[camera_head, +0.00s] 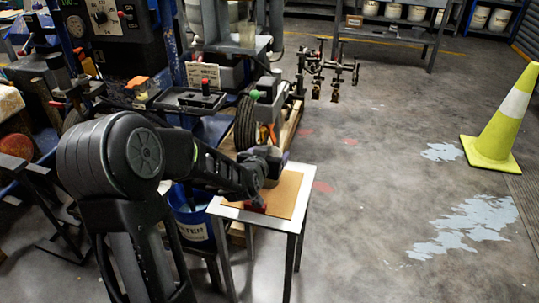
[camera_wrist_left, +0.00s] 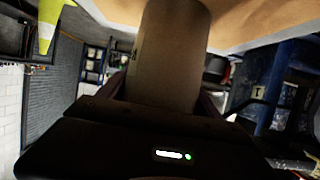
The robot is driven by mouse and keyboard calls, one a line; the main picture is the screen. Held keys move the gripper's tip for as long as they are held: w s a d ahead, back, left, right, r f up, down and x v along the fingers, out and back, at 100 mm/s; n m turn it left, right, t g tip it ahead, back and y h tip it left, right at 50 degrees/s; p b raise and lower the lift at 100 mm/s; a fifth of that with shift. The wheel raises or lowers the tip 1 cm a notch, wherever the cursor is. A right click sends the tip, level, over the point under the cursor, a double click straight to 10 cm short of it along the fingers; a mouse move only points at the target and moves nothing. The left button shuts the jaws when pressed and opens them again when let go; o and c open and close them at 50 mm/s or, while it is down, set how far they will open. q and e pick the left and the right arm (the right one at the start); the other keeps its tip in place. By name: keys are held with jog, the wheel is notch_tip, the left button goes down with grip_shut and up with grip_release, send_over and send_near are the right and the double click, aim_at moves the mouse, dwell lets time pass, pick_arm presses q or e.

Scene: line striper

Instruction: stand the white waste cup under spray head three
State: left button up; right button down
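My left gripper (camera_head: 270,170) is over the small table (camera_head: 289,193) in the head view, seen from behind. In the left wrist view a pale, smooth, rounded body, apparently the waste cup (camera_wrist_left: 170,50), fills the space in front of the gripper (camera_wrist_left: 160,95). Dark finger parts lie close along both sides of it, with no clear gap. Whether they grip it is not clear. In the head view the cup is mostly hidden by the gripper. The spray heads (camera_head: 325,75) hang in a row on the striper beyond the table; their numbers cannot be read. My right gripper is out of view.
A blue bucket (camera_head: 192,222) stands beside the table. The striper's black wheel (camera_head: 246,125) stands behind the table. A yellow cone (camera_head: 503,115) stands on the right. The floor between has room, with pale paint patches (camera_head: 470,222).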

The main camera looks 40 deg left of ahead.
pick_arm(q)
jog(key=o, duration=0.4)
jog(key=shift+r, duration=0.2)
jog(key=shift+s+r, duration=0.1)
jog(key=shift+s, duration=0.1)
jog(key=b+v, duration=0.3)
jog(key=v, duration=0.8)
jog(key=shift+s+d, duration=0.2)
jog(key=shift+s, duration=0.1)
